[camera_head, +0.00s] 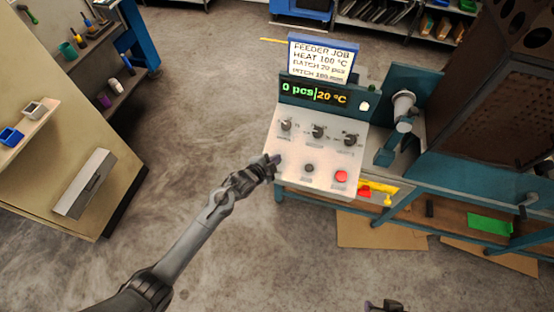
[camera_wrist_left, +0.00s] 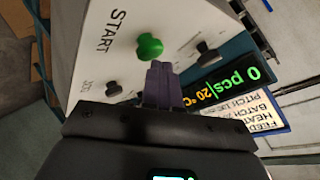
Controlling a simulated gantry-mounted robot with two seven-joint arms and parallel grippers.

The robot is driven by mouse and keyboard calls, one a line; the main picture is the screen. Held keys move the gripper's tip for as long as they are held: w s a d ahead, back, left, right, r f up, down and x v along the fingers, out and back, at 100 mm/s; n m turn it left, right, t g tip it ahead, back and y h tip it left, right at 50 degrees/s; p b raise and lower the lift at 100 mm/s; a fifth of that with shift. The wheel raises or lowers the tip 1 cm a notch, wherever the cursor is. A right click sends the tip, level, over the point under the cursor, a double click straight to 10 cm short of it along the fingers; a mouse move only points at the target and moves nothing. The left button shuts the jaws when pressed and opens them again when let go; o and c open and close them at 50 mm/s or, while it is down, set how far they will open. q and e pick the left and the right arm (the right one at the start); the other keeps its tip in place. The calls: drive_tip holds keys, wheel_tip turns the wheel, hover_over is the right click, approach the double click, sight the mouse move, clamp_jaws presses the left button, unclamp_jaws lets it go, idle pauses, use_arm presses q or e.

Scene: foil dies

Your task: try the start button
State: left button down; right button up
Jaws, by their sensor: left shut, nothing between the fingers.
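The control panel (camera_head: 312,160) is a light sloped box with knobs, a dark button and a red button (camera_head: 341,176). My left gripper (camera_head: 274,162) is shut and empty at the panel's left edge. In the left wrist view the green start button (camera_wrist_left: 149,46) stands beside the label START (camera_wrist_left: 111,31). The left fingertips (camera_wrist_left: 160,68) appear right by the button; I cannot tell whether they touch it. In the head view the gripper hides the green button. A dark part at the bottom edge looks like my right gripper (camera_head: 384,306), mostly cut off.
The display (camera_head: 314,94) reads 0 pcs and 20 °C. A job sign (camera_head: 320,60) stands above it, reading HEAT 100 °C and BATCH 20 pcs. A large brown machine (camera_head: 490,110) stands right of the panel. Open floor (camera_head: 200,120) lies to the left.

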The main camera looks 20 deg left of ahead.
use_arm(q)
drive_tip(key=shift+w+f+b, duration=0.15)
drive_tip(key=shift+f+b, duration=0.2)
drive_tip(key=shift+f, duration=0.15)
drive_tip(key=shift+r, duration=0.15)
idle(0.5)
drive_tip(key=shift+r+p, duration=0.2)
drive_tip(key=shift+p, duration=0.2)
drive_tip(key=shift+s+r+p, duration=0.35)
drive_tip(key=shift+r+p, duration=0.25)
drive_tip(key=shift+p, duration=0.15)
drive_tip(key=shift+r, duration=0.15)
drive_tip(key=r+p, duration=0.1)
drive_tip(key=p, duration=0.1)
drive_tip(key=s+r+p, duration=0.1)
drive_tip(key=r, duration=0.1)
drive_tip(key=r+p, duration=0.1)
drive_tip(key=p, duration=0.1)
drive_tip(key=shift+s+r+p, duration=0.25)
drive_tip(key=shift+p, duration=0.05)
